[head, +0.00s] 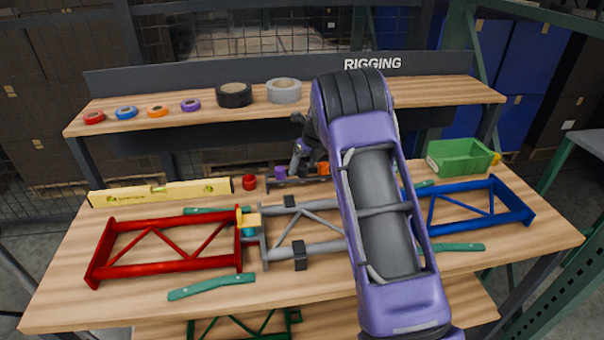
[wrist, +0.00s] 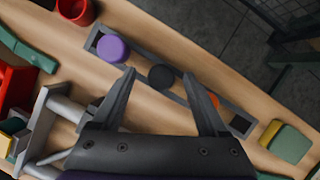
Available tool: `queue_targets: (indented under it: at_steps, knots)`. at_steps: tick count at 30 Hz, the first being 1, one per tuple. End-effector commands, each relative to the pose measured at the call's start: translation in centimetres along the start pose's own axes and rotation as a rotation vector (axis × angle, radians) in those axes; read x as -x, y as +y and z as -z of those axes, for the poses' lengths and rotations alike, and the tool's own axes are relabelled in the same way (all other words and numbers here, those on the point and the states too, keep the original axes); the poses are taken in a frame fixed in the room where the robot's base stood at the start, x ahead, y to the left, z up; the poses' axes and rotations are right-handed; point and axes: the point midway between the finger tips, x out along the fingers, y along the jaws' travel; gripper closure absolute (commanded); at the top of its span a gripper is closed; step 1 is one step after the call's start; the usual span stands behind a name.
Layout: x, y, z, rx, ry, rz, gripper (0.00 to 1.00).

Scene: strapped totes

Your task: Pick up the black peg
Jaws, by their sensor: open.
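The black peg (wrist: 161,77) shows as a dark round top in the wrist view. It sits in a grey rack (wrist: 140,62) between a purple peg (wrist: 112,49) and an orange peg (wrist: 213,101). My gripper (wrist: 159,73) is open, with one fingertip to either side of the black peg in the picture. I cannot tell how far above the peg the tips are, and they do not visibly grip it. In the head view my gripper (head: 298,160) is above the rack (head: 290,183), and I cannot make out the black peg there.
A red cup (head: 249,182) and yellow level (head: 160,192) lie left of the rack. Red (head: 170,264), grey (head: 315,248) and blue (head: 480,212) frames fill the bench. A green bin (head: 462,157) stands right. The shelf (head: 215,120) with tape rolls is behind.

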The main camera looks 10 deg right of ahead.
Motion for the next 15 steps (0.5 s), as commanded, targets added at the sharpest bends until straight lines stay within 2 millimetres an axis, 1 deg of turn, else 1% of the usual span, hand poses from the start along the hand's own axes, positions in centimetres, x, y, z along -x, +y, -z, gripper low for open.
queue_targets:
  at_steps: [1, 4, 11, 15]
  knots:
    - [-0.69, -0.09, 0.08, -0.001, 0.001, 0.0, 0.23]
    - [-1.26, -0.11, 0.03, -0.001, 0.0, 0.001, 0.23]
    - [-1.32, -0.11, 0.01, -0.001, 0.0, 0.002, 0.23]
    - [-1.31, -0.11, 0.02, -0.001, 0.0, 0.002, 0.49]
